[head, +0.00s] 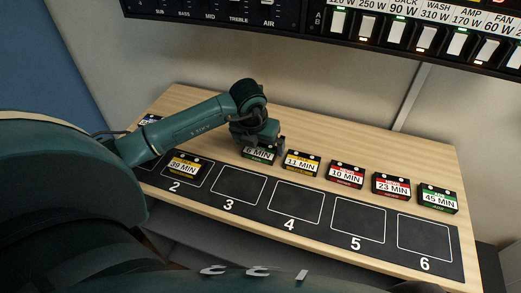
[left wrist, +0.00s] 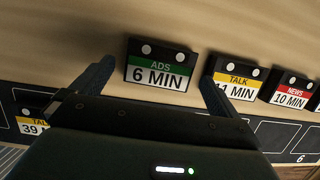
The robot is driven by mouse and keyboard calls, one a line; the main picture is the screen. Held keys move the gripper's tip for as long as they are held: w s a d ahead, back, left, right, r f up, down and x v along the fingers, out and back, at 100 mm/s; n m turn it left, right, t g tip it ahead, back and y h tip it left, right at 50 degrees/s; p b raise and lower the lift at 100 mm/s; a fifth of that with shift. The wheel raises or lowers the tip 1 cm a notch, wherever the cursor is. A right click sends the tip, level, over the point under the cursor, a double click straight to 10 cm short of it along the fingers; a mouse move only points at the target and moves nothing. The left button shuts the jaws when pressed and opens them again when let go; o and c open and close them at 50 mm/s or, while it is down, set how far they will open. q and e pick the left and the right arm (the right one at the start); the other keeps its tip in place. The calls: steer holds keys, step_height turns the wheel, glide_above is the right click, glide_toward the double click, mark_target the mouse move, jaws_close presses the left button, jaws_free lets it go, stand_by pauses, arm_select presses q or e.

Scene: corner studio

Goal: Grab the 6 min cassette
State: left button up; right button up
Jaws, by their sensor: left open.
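The 6 min cassette (head: 259,155) is black with a green and white label and lies on the wooden table behind the numbered mat. In the head view my left gripper (head: 265,142) is right over it and hides its far part. In the left wrist view the cassette (left wrist: 158,66), labelled ADS 6 MIN, shows whole between the two spread fingers of my left gripper (left wrist: 156,80), slightly ahead of them. The fingers are open and hold nothing; I cannot tell whether either one touches the cassette. My right gripper does not show.
The 11 min cassette (head: 301,163) sits close on the right, near one finger. The 10 min (head: 346,175), 23 min (head: 391,186) and 45 min (head: 438,198) cassettes follow. The 39 min cassette (head: 183,165) is in slot 2 of the mat (head: 259,213); slots 3 to 6 are empty.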

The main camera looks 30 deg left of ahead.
arm_select(q)
steer(key=shift+x, duration=1.1)
steer(key=c, duration=0.9)
